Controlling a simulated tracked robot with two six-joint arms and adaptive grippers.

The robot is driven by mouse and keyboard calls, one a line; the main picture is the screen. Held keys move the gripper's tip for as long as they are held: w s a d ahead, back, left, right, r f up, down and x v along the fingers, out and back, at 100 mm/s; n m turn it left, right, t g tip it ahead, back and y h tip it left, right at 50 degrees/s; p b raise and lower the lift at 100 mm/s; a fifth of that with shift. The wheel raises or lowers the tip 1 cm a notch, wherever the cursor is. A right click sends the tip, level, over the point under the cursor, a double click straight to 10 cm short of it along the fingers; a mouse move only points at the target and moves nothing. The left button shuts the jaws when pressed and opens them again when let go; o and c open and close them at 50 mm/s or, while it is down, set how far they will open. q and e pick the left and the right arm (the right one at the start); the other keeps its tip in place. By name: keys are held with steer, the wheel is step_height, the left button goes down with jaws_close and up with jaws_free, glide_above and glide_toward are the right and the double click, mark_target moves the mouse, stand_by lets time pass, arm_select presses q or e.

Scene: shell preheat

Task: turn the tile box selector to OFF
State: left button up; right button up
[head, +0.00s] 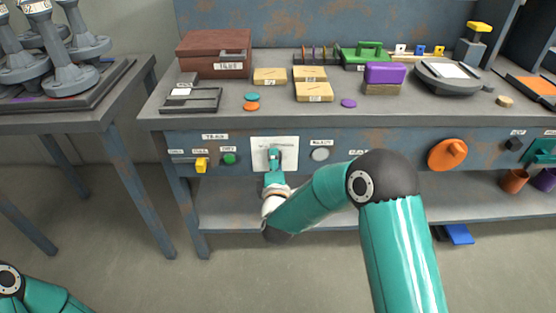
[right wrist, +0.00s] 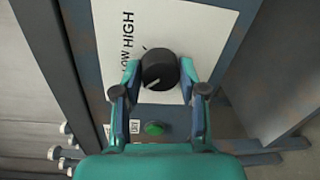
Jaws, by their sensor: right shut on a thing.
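The tile box selector is a black round knob (right wrist: 158,68) on a white plate (right wrist: 205,28) in the right wrist view. The words LOW and HIGH show on the plate; an OFF mark cannot be made out. A pale line on the knob points down and left in that view. My right gripper (right wrist: 160,82) is shut on the knob, one finger on each side. In the head view my right gripper (head: 275,156) is in front of the white plate (head: 258,160) and hides the knob. My left gripper is out of view; only part of my left arm shows.
A green button (head: 229,158) and a yellow switch (head: 201,165) sit left of the plate on the bench front. A grey round knob (head: 320,155) is right of it, and an orange dial (head: 447,154) further right. Boxes and tiles stand on the bench top above.

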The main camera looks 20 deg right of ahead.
steer(key=shift+a+f, duration=0.1)
steer(key=shift+a, duration=0.05)
stand_by(0.3)
steer(key=o, duration=1.1)
steer(key=shift+o, duration=0.2)
steer(key=v, duration=1.1)
steer(key=shift+s, duration=0.45)
